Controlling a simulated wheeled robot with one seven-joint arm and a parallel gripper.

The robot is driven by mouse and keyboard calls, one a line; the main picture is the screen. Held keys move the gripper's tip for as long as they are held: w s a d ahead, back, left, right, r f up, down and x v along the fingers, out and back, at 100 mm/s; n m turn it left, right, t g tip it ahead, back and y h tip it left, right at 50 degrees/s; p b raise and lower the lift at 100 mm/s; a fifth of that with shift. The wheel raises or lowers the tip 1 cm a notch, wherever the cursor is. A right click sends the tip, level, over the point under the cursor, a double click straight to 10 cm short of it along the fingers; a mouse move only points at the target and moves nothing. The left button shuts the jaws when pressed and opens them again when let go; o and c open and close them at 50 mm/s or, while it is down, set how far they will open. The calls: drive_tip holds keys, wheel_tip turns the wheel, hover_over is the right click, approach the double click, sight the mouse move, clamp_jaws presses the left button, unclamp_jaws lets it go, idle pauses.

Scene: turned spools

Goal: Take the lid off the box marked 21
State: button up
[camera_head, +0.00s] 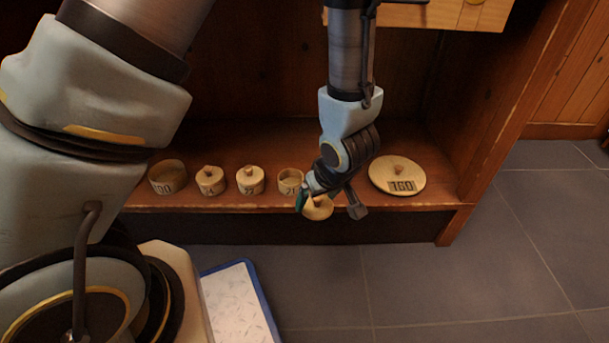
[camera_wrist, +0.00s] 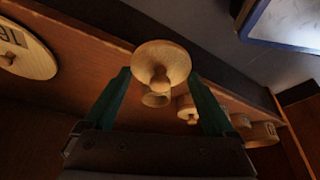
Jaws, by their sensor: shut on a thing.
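The box marked 21 (camera_head: 289,182) is a small round wooden box on the shelf, its top open. My gripper (camera_head: 328,203) is just right of it and nearer the shelf's front edge. It is shut on a round wooden lid with a knob (camera_head: 318,211), held apart from the box. In the wrist view the lid (camera_wrist: 165,56) sits between the two green fingertips (camera_wrist: 160,76), its knob toward my palm. My gripper hides part of the lid in the head view.
Boxes marked 22 (camera_head: 250,181) and 24 (camera_head: 210,181), both lidded, stand left of box 21. A wider open box (camera_head: 167,177) is at the far left. A blue-edged tray (camera_head: 236,305) is below.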

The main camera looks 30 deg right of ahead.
sight(321, 211)
drive_tip(key=shift+s, duration=1.15)
drive_tip(key=shift+s+r+p, duration=0.15)
drive_tip(key=shift+s+p, duration=0.2)
drive_tip(key=shift+p, duration=0.05)
drive_tip(key=shift+r+p, duration=0.5)
drive_tip(key=shift+p, duration=0.15)
drive_tip(key=shift+r+p, duration=0.85)
drive_tip(key=shift+p, duration=0.35)
drive_tip(key=shift+w, duration=0.1)
